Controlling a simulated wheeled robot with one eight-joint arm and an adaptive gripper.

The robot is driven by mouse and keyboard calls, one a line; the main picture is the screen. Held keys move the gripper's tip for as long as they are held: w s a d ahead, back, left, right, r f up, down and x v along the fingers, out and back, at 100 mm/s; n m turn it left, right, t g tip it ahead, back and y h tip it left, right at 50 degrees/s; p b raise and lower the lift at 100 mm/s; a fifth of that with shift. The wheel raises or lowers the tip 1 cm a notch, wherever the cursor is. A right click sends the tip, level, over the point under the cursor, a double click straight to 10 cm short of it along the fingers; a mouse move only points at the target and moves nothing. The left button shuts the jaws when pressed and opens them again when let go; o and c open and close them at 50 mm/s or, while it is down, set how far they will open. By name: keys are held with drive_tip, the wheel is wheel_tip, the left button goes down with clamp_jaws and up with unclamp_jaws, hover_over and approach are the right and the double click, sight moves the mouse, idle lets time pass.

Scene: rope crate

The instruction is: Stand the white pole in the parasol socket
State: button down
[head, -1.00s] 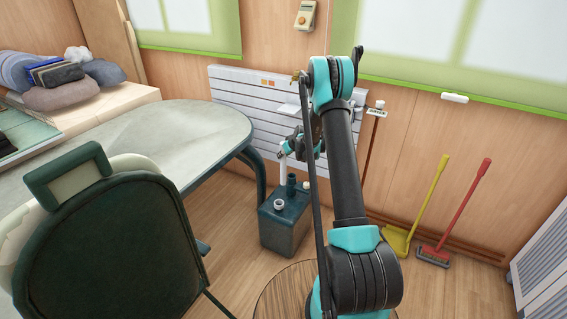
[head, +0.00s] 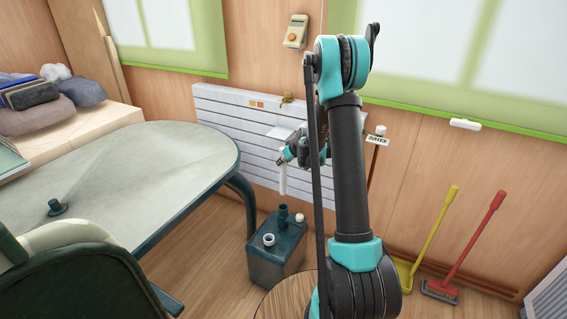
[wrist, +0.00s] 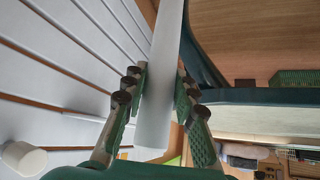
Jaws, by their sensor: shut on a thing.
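My gripper (head: 284,160) is shut on the white pole (head: 283,182), which hangs nearly upright below it. The wrist view shows the pole (wrist: 158,85) between the two green ridged fingers. A dark green box-shaped base (head: 268,265) stands on the floor below. An upright dark tube on its top, which looks like the parasol socket (head: 283,213), lies just under the pole's lower end in the head view. A small gap shows between them; depth alignment cannot be told.
The base also carries a white ring (head: 268,240) and a white knob (head: 300,217). A white slatted panel (head: 225,115) is behind. A yellow (head: 432,235) and a red tool (head: 470,245) lean at right.

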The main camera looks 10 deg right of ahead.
drive_tip(key=shift+f, duration=0.1)
hover_over(285, 182)
drive_tip(key=w, duration=0.1)
drive_tip(key=shift+a+f, duration=0.15)
drive_tip(key=shift+f, duration=1.05)
drive_tip(key=shift+a+f, duration=0.1)
drive_tip(key=shift+f, duration=5)
idle(1.4)
